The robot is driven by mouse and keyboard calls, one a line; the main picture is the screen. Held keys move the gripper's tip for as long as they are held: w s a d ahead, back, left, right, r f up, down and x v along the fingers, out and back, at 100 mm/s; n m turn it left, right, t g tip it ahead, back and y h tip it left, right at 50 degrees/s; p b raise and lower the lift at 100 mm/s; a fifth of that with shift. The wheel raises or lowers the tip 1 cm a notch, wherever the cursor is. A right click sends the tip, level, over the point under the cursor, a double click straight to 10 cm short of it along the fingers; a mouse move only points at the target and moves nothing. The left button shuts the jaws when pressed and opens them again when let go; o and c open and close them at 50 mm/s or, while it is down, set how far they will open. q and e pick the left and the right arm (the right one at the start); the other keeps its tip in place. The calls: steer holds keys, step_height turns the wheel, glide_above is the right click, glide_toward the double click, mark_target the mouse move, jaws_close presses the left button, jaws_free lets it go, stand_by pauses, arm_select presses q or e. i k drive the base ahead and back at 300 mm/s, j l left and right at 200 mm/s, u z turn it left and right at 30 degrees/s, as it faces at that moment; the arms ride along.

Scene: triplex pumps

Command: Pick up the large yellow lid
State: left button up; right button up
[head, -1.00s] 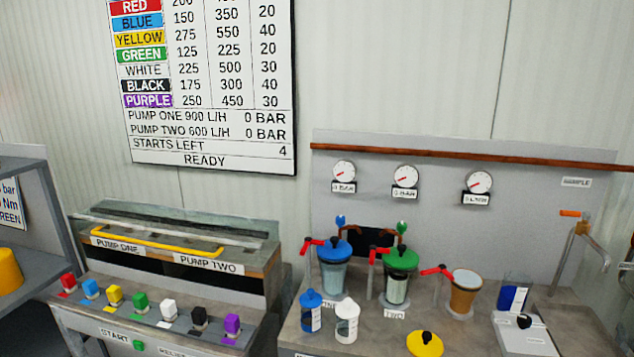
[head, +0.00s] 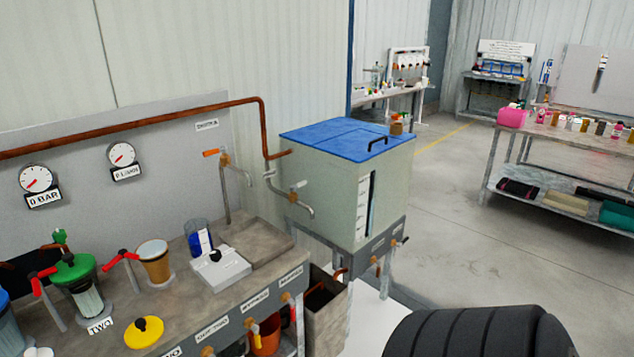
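The large yellow lid (head: 144,332) is a round yellow disc with a small black knob. It lies on the grey bench top (head: 185,290) at the lower left of the head view, in front of the amber cup and right of the TWO label. No gripper fingers show in this view. A black ribbed part at the bottom right looks like one of my own arm links.
A green-lidded filter (head: 75,280), an amber cup (head: 154,262), a blue-marked glass (head: 199,238) and a white scale-like box (head: 220,268) stand near the lid. A blue-topped tank (head: 350,190) stands right of the bench. Open floor (head: 450,220) lies beyond.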

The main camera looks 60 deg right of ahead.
mark_target(144, 332)
steer(key=i+l+z, duration=0.1)
steer(key=l+z, duration=0.3)
steer(key=i+l+z, duration=0.15)
steer(key=z, duration=0.2)
steer(key=i+l+z, duration=0.15)
steer(key=l+z, duration=0.25)
steer(key=i+l, duration=0.35)
steer(key=i+l+z, duration=0.15)
steer(key=i+l, duration=0.15)
steer(key=i, duration=0.2)
steer(key=u, duration=1.55)
